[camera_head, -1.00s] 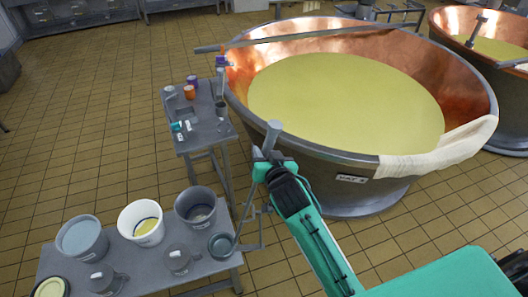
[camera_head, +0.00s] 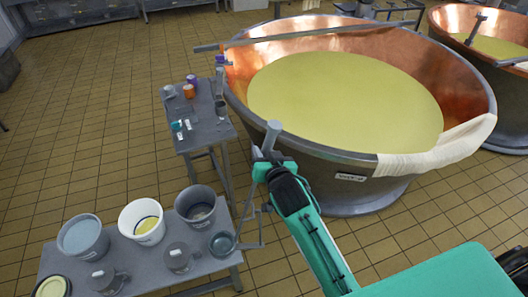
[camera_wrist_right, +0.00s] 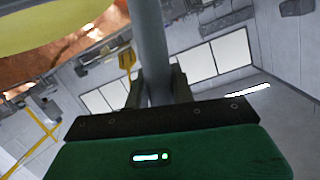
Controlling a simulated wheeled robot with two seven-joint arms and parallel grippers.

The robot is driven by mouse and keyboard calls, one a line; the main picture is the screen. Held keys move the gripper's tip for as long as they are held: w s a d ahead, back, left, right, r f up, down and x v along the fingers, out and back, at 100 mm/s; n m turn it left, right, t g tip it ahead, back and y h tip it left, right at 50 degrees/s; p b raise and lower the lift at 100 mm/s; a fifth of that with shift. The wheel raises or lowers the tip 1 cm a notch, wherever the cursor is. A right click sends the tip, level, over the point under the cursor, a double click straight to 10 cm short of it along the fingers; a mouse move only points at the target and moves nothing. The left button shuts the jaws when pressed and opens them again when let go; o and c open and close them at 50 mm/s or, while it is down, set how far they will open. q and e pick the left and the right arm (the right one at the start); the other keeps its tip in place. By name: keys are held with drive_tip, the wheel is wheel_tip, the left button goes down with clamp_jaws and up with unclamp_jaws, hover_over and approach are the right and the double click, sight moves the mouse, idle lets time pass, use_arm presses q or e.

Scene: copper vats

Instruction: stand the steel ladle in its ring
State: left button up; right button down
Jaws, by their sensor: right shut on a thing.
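My right gripper (camera_head: 267,160) is shut on a grey steel bar, which I take to be the handle of the steel ladle (camera_head: 272,135). The handle's thick end sticks up above the fingers, slightly tilted. In the right wrist view the steel handle (camera_wrist_right: 149,45) runs up between the two dark fingers (camera_wrist_right: 160,90). The ladle's lower part is not clear behind my arm and gripper. Thin grey rods (camera_head: 262,225) show below the gripper beside the near bench; I cannot tell whether they belong to the ring. My left gripper is not in view.
The large copper vat (camera_head: 345,100) stands just beyond the gripper. The near bench (camera_head: 205,268) holds several buckets, jugs and a small round bowl (camera_head: 222,244). A narrower bench (camera_head: 205,133) holds small cups. Tiled floor (camera_head: 90,150) is free at left.

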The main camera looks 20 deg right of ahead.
drive_tip(key=c, duration=1.1)
unclamp_jaws()
drive_tip(key=shift+s, duration=0.15)
